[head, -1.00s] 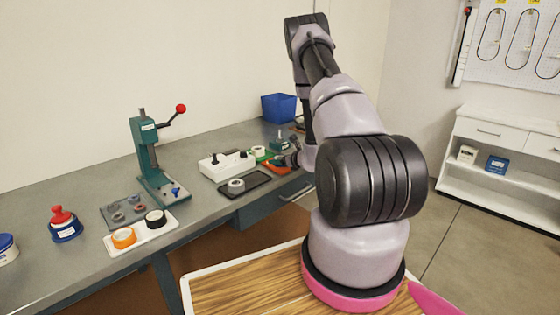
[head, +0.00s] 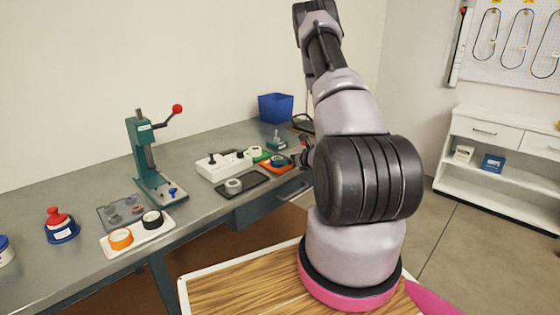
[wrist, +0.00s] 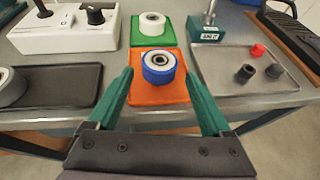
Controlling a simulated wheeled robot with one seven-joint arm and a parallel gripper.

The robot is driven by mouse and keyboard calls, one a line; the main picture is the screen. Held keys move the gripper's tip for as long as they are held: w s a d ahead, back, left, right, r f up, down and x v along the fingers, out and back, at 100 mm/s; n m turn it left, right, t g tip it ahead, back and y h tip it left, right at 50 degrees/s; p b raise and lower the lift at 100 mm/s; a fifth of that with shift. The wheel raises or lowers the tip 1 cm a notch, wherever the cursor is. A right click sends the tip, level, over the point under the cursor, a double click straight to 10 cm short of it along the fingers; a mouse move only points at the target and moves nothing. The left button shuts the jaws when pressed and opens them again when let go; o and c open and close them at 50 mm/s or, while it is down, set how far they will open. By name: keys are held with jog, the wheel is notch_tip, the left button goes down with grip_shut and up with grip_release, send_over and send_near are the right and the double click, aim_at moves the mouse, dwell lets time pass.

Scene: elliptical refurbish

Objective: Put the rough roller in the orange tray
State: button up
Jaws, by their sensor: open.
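The orange tray (wrist: 168,90) lies on the bench in the middle of the wrist view, and in the head view it is a small orange patch (head: 265,168). A blue roller with a pale top and dark hub (wrist: 158,68) rests upright on it. My gripper (wrist: 160,76) is open and empty, its green fingers on the near side of the roller, apart from it. Other rollers are a white one (wrist: 152,24) on the green tray (wrist: 140,39) and a grey one (wrist: 12,88) on the black tray (wrist: 65,90). I cannot tell by texture which is rough.
A white control box (head: 222,165) with black knobs stands left of the green tray. A grey tray (wrist: 228,72) with small red and black parts lies to the right. A green press (head: 150,160) and blue bin (head: 276,107) also stand on the bench.

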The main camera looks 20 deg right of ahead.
jog(key=a+v, duration=0.1)
jog(key=v, duration=0.3)
jog(key=s+a+r+n+g+y, duration=0.35)
jog(key=a+r+n, duration=0.35)
jog(key=a+r, duration=0.4)
jog(key=s+a+r+n+g+y, duration=0.25)
jog(key=a+r+n+y, duration=0.25)
jog(key=a+r+n, duration=0.5)
jog(key=s+a+r+n+g+h, duration=0.35)
jog(key=s+r+n, duration=0.25)
jog(key=s+r, duration=0.45)
jog(key=s+d+r+n+t+h, duration=0.3)
jog(key=s+d+r+n+h, duration=0.2)
jog(key=s, duration=0.5)
jog(key=shift+r+n+h, duration=0.3)
jog(key=shift+r+n, duration=0.1)
jog(key=shift+n, duration=0.4)
